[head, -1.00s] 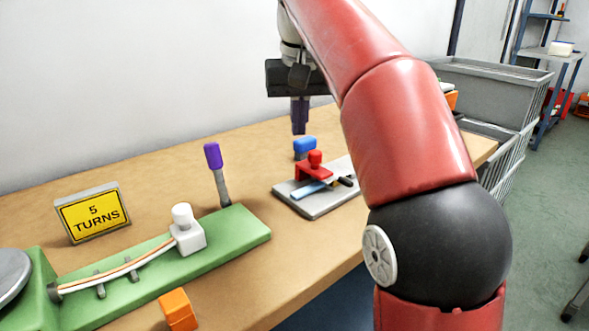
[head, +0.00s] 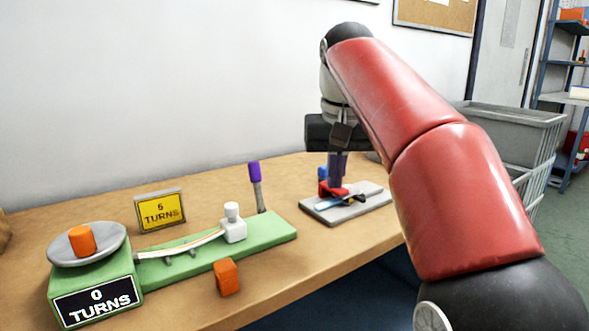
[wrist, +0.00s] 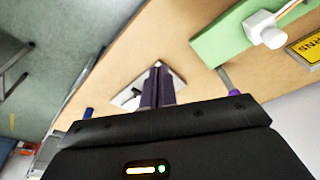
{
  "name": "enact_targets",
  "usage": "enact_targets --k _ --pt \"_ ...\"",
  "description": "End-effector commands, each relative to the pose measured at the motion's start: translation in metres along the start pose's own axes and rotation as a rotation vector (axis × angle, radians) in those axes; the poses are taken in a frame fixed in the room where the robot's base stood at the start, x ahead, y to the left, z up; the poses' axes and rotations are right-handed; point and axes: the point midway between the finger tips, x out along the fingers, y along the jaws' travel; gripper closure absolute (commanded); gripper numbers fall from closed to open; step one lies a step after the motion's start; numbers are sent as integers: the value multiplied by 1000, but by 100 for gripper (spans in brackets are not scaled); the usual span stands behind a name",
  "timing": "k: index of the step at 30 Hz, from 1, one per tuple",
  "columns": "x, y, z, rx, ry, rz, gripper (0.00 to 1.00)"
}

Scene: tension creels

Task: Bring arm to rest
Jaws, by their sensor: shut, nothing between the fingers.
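My gripper (head: 337,168) points down above the workbench at the right of the head view, its dark fingers shut with nothing between them. In the head view the fingers overlap the grey plate (head: 372,200) with a red clamp part (head: 330,190) and a blue knob (head: 323,172), hiding some of it. In the wrist view the shut fingers (wrist: 158,88) reach over the same plate (wrist: 128,98). I cannot tell how high they are above it. My red arm fills the right side of the head view.
A green fixture (head: 271,231) holds a white-knobbed block (head: 233,226), a turntable with an orange piece (head: 81,240) and a "0 TURNS" label (head: 97,300). A "5 TURNS" sign (head: 160,210), a purple-handled tool (head: 255,173) and an orange block (head: 227,277) stand nearby. Grey crates (head: 510,125) are at right.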

Motion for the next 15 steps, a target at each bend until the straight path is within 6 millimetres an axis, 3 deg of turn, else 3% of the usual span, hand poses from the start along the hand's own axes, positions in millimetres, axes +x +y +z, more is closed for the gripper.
enact_targets --k 8,15 --pt "4 14 22 11 28 -9 100" --pt "18 32 59 22 71 -17 100"
